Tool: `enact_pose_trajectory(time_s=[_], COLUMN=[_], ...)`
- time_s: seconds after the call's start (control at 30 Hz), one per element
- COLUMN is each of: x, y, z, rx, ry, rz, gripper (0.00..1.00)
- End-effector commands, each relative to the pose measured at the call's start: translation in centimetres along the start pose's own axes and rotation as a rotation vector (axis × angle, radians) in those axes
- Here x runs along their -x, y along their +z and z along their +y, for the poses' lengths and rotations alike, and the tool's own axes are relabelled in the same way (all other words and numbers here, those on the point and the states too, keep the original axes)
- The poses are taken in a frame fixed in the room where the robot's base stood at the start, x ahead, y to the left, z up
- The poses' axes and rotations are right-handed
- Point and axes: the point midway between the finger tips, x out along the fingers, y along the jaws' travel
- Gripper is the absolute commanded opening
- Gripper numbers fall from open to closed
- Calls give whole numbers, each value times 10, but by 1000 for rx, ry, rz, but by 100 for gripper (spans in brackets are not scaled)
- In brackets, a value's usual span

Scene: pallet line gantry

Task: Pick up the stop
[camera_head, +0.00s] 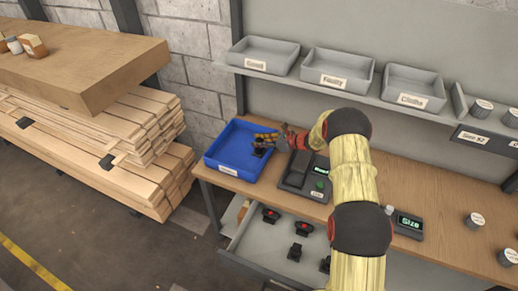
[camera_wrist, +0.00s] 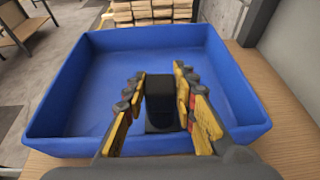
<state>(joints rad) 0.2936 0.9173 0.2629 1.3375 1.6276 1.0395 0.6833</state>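A small black block-like piece (camera_wrist: 160,98), which looks like the stop, stands upright in the blue tray (camera_head: 213,158). It also shows in the head view (camera_head: 260,151), partly hidden by my gripper. My gripper (camera_head: 266,139) reaches down into the tray with its yellow and grey fingers on either side of the piece. In the wrist view my gripper's fingertips (camera_wrist: 158,72) flank it, with a narrow gap on the left side. On the right the finger is very near it, and I cannot tell if they touch.
An open drawer (camera_head: 262,250) below the bench holds several black pieces, some with red parts. A dark device (camera_head: 297,172) stands right of the tray. Labelled grey bins (camera_head: 337,80) sit on the shelf above. Stacked planks (camera_head: 100,160) stand at left.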

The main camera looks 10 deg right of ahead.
Motion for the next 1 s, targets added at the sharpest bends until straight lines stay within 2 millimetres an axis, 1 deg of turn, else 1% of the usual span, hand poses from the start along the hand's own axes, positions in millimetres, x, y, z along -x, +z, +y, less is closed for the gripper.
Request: enact_pose_trajectory(time_s=[0.07,0.43,0.77,0.87,1.0], x=[0,0,1,5,15], y=[0,0,3,12,36], z=[0,0,0,-1,-1], rx=[0,0,1,2,5], ry=[0,0,0,-1,-2], rz=[0,0,-1,-2,-2], gripper=[21,0,0,0,0])
